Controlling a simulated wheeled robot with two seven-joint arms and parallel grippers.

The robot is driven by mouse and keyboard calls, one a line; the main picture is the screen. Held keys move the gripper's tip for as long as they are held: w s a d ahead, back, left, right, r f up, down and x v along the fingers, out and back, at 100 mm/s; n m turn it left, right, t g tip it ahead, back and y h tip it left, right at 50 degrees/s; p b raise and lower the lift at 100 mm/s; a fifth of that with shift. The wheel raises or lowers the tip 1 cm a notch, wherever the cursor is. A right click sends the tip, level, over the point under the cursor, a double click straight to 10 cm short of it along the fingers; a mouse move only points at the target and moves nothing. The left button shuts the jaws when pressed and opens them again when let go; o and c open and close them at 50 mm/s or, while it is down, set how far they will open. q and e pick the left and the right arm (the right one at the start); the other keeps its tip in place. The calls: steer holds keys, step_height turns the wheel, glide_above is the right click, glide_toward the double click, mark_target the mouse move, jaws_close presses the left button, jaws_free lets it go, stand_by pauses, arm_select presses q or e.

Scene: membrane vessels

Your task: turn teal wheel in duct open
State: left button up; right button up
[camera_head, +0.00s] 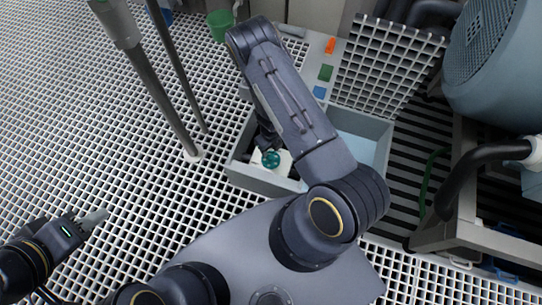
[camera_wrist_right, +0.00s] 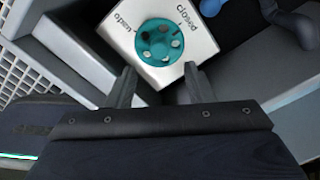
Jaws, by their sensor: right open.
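The teal wheel (camera_wrist_right: 159,42) sits on a white plate (camera_wrist_right: 188,68) marked "open" at its left and "closed" at its upper right in the right wrist view. A dark spot shows on the wheel's left side, toward the "open" word. In the head view the wheel (camera_head: 271,159) is inside the grey duct (camera_head: 262,182). My right gripper (camera_wrist_right: 158,82) is open, with its two fingers apart just short of the wheel; I cannot tell if either touches it. In the head view my right arm hides much of that gripper. My left gripper (camera_head: 98,216) is at the far left, away from the duct, over the floor grating.
The duct's grey walls stand close around the wheel. Orange (camera_head: 330,45), green (camera_head: 325,73) and blue (camera_head: 320,92) blocks lie on a ledge behind it. A green bucket (camera_head: 220,25) stands at the back. A large blue-grey vessel (camera_head: 500,60) and black hose (camera_head: 470,172) are at right.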

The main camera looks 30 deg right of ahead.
mark_target(271, 156)
step_height(271, 156, down, 7)
steer(key=b, duration=0.3)
steer(key=shift+r, duration=0.1)
steer(key=c, duration=1)
steer(key=shift+n, duration=0.4)
steer(key=n, duration=0.5)
steer(key=shift+n+b, duration=0.3)
steer(key=shift+b, duration=0.05)
steer(key=n, duration=0.5)
steer(key=shift+b, duration=0.35)
steer(key=n+b, duration=0.1)
steer(key=n, duration=0.5)
steer(key=shift+w+n, duration=0.1)
steer(key=shift+n, duration=0.3)
steer(key=n, duration=0.5)
steer(key=shift+r+n+b, duration=0.1)
steer(key=shift+n+b, duration=0.2)
steer(key=shift+n, duration=0.1)
